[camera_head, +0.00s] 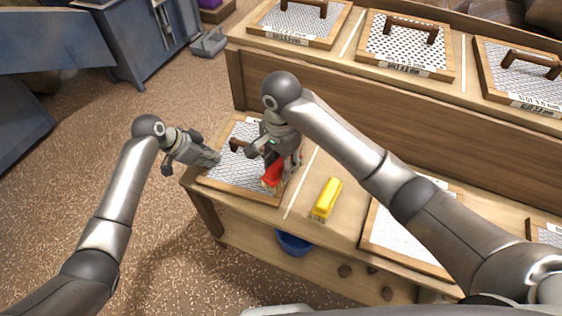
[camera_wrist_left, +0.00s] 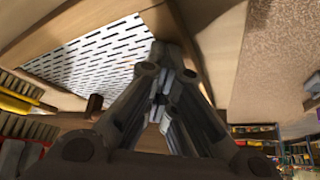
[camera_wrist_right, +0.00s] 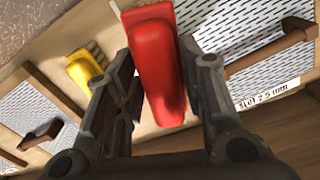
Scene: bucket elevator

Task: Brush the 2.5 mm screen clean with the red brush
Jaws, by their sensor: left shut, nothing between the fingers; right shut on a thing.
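The 2.5 mm screen (camera_head: 222,178) lies at the left end of the lower bench, a slotted metal sheet in a wooden frame with a brown handle. Its label reads "SLOT 2.5 mm" in the right wrist view (camera_wrist_right: 265,65). My right gripper (camera_head: 276,163) is shut on the red brush (camera_head: 272,174) over the screen's right part. The brush also shows between the fingers in the right wrist view (camera_wrist_right: 156,60). I cannot tell whether its bristles touch the sheet. My left gripper (camera_head: 216,158) is shut and empty by the screen's left edge, also seen in the left wrist view (camera_wrist_left: 162,85).
A yellow brush (camera_head: 327,199) lies on the bench right of a pale dividing strip. Another framed screen (camera_head: 400,240) lies further right. Several handled screens, one of them perforated (camera_head: 405,45), stand on the raised shelf behind. A blue bucket (camera_head: 294,243) is under the bench.

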